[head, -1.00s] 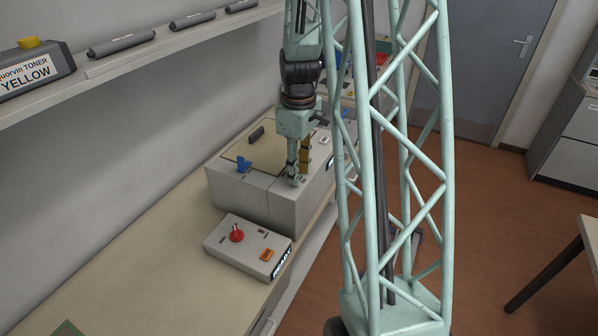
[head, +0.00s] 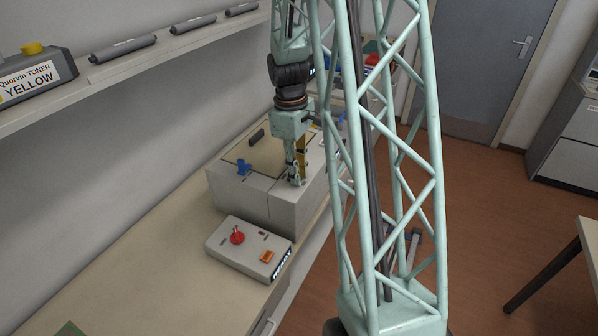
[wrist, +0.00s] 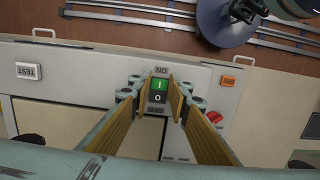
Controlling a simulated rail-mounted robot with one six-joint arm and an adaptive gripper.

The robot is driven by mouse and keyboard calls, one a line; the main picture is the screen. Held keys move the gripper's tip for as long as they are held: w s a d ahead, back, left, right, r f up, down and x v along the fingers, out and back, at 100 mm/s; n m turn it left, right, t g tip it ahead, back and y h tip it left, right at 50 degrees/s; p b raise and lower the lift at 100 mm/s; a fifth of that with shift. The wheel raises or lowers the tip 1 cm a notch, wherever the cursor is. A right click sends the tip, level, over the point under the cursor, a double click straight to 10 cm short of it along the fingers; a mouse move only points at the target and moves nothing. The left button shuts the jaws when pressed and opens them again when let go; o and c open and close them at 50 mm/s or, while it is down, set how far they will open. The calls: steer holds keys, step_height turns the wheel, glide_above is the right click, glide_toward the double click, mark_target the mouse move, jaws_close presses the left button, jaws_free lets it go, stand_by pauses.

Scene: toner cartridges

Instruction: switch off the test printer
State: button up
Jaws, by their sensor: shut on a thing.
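The test printer (head: 235,198) is a pale grey box on the bench. Its rocker switch (wrist: 158,91) has a green half marked I and a dark half marked O. In the wrist view the ON label is above the switch, upside down, and the OFF label is below it. My gripper (wrist: 160,92) points down, with its yellow-padded fingers on either side of the switch, shut on it. In the head view my gripper (head: 296,183) is at the printer's top near the front edge, and the switch is hidden there.
A white TEST button (wrist: 28,71) is on the printer panel. A shelf (head: 130,88) with toner is above the bench. The near bench is mostly clear.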

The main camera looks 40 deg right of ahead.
mark_target(288, 178)
steer(key=shift+w+a+g+h+p, duration=0.1)
steer(key=shift+w+g+h+p, duration=0.2)
steer(key=shift+g+p, duration=0.35)
steer(key=shift+s+g, duration=0.1)
steer(key=shift+g, duration=0.15)
steer(key=o, duration=0.9)
steer(key=shift+r, duration=0.25)
steer(key=shift+v, duration=5.85)
